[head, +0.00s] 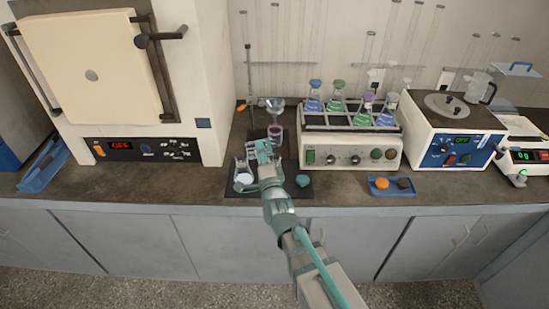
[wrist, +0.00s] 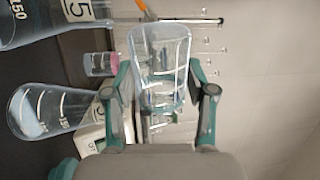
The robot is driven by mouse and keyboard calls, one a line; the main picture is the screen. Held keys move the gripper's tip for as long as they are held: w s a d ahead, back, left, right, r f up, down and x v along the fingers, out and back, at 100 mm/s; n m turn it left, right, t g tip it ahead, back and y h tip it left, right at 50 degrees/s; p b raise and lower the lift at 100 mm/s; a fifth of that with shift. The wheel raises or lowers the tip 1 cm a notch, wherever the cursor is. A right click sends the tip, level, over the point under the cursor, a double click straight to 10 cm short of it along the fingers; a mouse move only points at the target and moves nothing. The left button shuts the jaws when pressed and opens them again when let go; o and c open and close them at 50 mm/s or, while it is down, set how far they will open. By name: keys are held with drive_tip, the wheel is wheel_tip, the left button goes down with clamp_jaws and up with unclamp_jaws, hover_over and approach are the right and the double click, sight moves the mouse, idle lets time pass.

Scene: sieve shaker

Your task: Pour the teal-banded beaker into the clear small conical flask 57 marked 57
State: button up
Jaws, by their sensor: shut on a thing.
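My gripper (head: 262,152) is over the dark mat in front of the funnel stand. In the wrist view my gripper (wrist: 162,92) is shut on a clear beaker (wrist: 160,55) with white graduation lines, one finger on each side. I cannot make out its teal band or its contents clearly. A clear conical flask (wrist: 42,112) with pale blue contents is at the left of the wrist view, apart from the beaker. Another clear flask (wrist: 50,22) with a label partly reading 5 is cut off at the upper left. I cannot read a full 57.
A glass funnel (head: 274,104) is over a vessel with pink contents (head: 275,131) behind my gripper. A rack (head: 350,118) with several stoppered flasks is to the right. A blue tray (head: 392,193) lies at the front. A furnace (head: 125,90) is at the left.

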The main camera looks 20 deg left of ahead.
drive_tip(key=shift+f+m+b, duration=0.1)
drive_tip(key=shift+m+b, duration=0.3)
drive_tip(key=shift+b, duration=0.2)
drive_tip(key=r+n+p, duration=0.1)
drive_tip(key=p, duration=0.2)
drive_tip(key=shift+r, duration=0.25)
drive_tip(key=n+p, duration=0.1)
drive_tip(key=p, duration=0.1)
drive_tip(key=n+p, duration=0.1)
drive_tip(key=p, duration=0.1)
drive_tip(key=shift+s+a+r, duration=0.15)
drive_tip(key=shift+a+r, duration=0.1)
drive_tip(key=shift+r, duration=0.15)
drive_tip(key=shift+s+a+f+n, duration=0.1)
drive_tip(key=shift+f+n, duration=0.2)
drive_tip(key=shift+f, duration=0.15)
drive_tip(key=shift+r, duration=0.1)
drive_tip(key=shift+r+p, duration=0.1)
drive_tip(key=shift+p, duration=0.3)
